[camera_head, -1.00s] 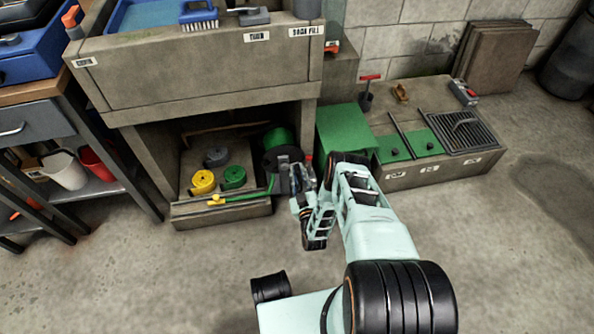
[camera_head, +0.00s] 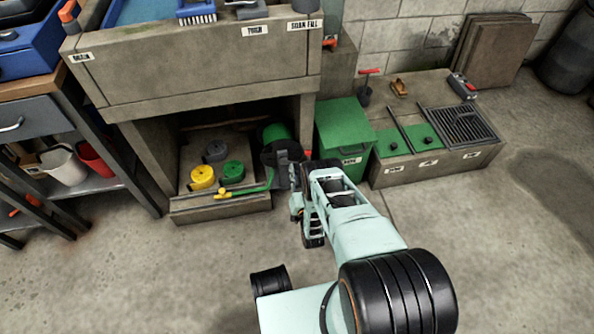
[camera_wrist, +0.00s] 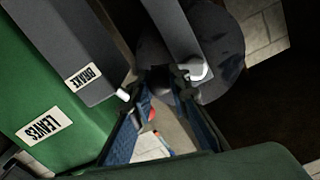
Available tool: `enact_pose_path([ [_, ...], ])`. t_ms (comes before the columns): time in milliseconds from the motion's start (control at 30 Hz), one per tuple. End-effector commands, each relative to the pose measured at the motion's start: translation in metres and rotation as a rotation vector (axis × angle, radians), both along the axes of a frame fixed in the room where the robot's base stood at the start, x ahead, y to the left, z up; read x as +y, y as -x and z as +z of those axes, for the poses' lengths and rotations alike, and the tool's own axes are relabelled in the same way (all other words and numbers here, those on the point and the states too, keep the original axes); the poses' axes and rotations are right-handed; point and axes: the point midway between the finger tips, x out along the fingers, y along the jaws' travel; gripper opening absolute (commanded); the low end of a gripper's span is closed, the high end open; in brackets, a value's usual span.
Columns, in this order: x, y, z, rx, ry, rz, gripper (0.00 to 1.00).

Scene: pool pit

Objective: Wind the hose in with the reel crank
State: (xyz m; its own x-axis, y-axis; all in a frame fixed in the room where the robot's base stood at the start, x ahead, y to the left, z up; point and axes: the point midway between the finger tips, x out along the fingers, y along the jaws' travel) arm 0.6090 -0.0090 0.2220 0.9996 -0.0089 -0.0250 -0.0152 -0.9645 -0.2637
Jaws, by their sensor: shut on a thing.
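The hose reel (camera_head: 281,152) has a dark round side plate and green hose wound on it, under the concrete bench. A green hose (camera_head: 252,187) runs from it to a yellow nozzle (camera_head: 222,193) on the ledge in front. My gripper (camera_head: 297,178) is at the reel's right front side. In the wrist view my gripper (camera_wrist: 163,85) has its blue fingers converging at the grey crank arm (camera_wrist: 175,32), by a pale knob (camera_wrist: 198,70). It is shut on the crank handle, which the fingers largely hide. The reel's dark plate (camera_wrist: 222,45) is behind.
A green bin (camera_head: 345,130) stands close to the right of my gripper; its label reads LEAVES in the wrist view. A grey BRAKE-labelled part (camera_wrist: 65,50) is beside the fingers. Yellow, green and grey coils (camera_head: 215,165) lie left of the reel. The floor in front is clear.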

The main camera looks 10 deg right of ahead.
Motion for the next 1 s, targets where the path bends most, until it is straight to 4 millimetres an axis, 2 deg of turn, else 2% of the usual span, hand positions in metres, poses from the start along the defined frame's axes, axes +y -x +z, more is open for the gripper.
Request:
enact_pose_path([
  [467,0.0002,-0.0026,0.0020,-0.006,-0.014,0.000,0.00],
  [500,0.0002,-0.0026,0.0020,-0.006,-0.014,0.000,0.19],
  [633,0.0001,-0.0019,0.0014,-0.004,-0.014,0.000,0.33],
  [1000,0.0001,-0.0011,0.0026,-0.002,-0.013,0.000,0.35],
])
